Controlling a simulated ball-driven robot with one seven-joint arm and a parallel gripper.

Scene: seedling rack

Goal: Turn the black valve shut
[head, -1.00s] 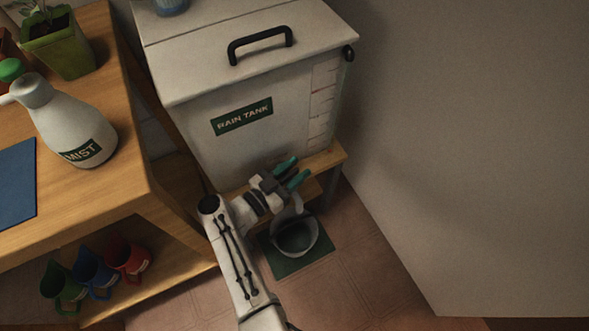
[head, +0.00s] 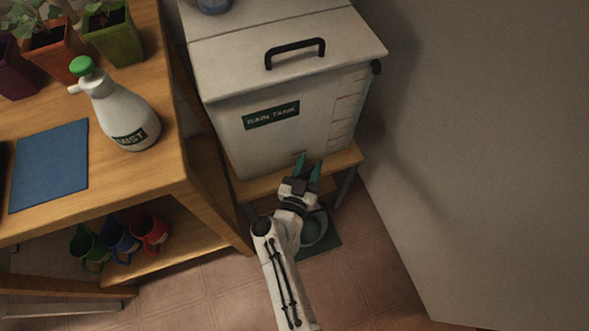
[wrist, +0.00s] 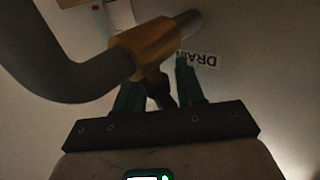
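The black valve (wrist: 157,88) shows in the wrist view as a small dark handle below the brass tap body (wrist: 155,48). A grey curved pipe (wrist: 85,80) runs from the brass body to the left. My gripper (wrist: 160,85) has its two green fingers apart, one on each side of the handle in this view. A gap shows between the handle and the right finger, and I cannot tell whether the left finger touches it. In the head view my gripper (head: 311,165) is at the lower front of the rain tank (head: 300,135), where the valve is hidden.
A partly hidden label reading "DRA" (wrist: 203,60) is beside the tap. A grey bucket (head: 315,229) stands on a green mat (head: 328,245) below. A wooden shelf (head: 205,215) with a mist bottle (head: 125,110) and several mugs is at the left; a wall (head: 480,150) is at the right.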

